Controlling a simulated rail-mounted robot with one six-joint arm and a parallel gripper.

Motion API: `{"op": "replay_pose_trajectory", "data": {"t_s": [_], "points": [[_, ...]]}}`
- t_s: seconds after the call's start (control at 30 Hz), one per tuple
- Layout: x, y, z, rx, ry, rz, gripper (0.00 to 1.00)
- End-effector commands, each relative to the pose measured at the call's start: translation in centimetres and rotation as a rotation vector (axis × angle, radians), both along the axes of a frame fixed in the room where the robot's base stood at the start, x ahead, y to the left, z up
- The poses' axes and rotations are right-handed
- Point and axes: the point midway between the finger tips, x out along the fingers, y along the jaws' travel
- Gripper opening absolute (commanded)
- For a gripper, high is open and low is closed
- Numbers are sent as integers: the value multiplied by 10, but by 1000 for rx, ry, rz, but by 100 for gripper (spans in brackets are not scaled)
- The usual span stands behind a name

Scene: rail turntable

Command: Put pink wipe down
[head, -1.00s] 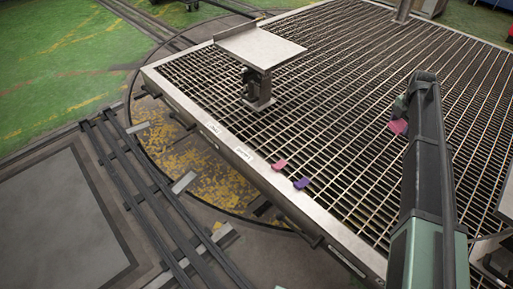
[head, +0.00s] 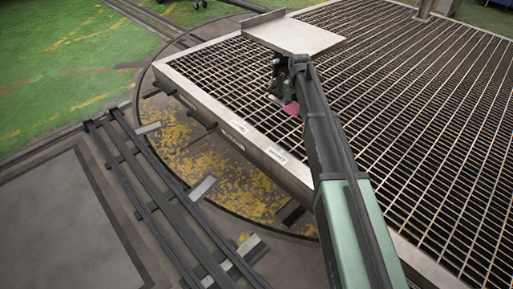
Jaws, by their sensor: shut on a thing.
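My gripper (head: 288,98) is at the far end of my arm, close in front of the metal stand's plate edge and over the grating. It is shut on the pink wipe (head: 292,108), which hangs below it as a small pink patch. My arm hides part of the gripper and the stand's post. I cannot tell whether the wipe touches the grating.
The metal stand (head: 290,35) has a flat, bare plate on top. The grated turntable (head: 420,110) is open and clear to the right. Its metal rim (head: 225,118) carries two white labels (head: 276,154). Rails (head: 160,200) run at the lower left.

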Motion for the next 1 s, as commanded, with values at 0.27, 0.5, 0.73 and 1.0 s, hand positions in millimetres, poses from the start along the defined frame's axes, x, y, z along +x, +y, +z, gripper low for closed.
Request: {"op": "replay_pose_trajectory", "data": {"t_s": [0.27, 0.5, 0.73, 1.0], "points": [[-1, 0, -13, 0, 0, -2, 46], [-1, 0, -87, 0, 0, -1, 46], [-1, 0, -157, 0, 0, -1, 46], [-1, 0, -167, 0, 0, -1, 46]]}}
